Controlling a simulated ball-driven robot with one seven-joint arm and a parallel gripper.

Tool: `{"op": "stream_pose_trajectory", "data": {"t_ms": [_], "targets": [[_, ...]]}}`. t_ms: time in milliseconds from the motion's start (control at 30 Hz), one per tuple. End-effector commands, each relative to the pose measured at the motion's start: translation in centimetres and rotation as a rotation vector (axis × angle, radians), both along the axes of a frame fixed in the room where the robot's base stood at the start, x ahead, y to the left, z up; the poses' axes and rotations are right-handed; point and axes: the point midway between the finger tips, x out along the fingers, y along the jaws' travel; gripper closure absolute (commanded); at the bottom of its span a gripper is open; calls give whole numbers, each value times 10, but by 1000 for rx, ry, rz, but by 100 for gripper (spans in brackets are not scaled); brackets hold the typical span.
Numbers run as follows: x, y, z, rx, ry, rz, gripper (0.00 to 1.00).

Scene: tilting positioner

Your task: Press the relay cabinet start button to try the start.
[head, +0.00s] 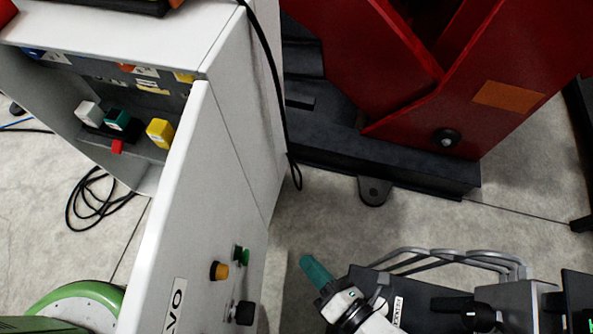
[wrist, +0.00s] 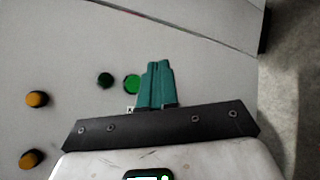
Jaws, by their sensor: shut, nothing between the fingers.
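The grey relay cabinet (head: 205,200) stands at left in the head view, and its panel fills much of the wrist view (wrist: 60,50). A bright green button (head: 245,257) sits low on its face beside a darker green one (head: 236,251). In the wrist view the bright green button (wrist: 131,84) is just left of the fingertips, and the darker one (wrist: 105,80) is farther left. No start label is readable. My gripper (head: 309,265) has teal fingers closed together with nothing between them. In the head view it is right of the buttons, with a visible gap.
An orange button (head: 219,271) and a black knob (head: 244,313) are close to the green buttons. The wrist view shows two orange buttons (wrist: 36,99) at left. A red machine (head: 440,100) on a dark base stands behind. A black cable (head: 280,100) hangs beside the cabinet.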

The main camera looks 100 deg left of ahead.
Motion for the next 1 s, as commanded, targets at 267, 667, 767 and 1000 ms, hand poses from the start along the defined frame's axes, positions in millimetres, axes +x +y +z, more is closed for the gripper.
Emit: {"op": "stream_pose_trajectory", "data": {"t_ms": [267,667,767,1000], "targets": [[-2,0,0,18,-2,20,100],[-21,-1,5,17,1,17,100],[-34,-3,5,15,1,16,100],[-65,-5,3,16,-1,16,100]]}}
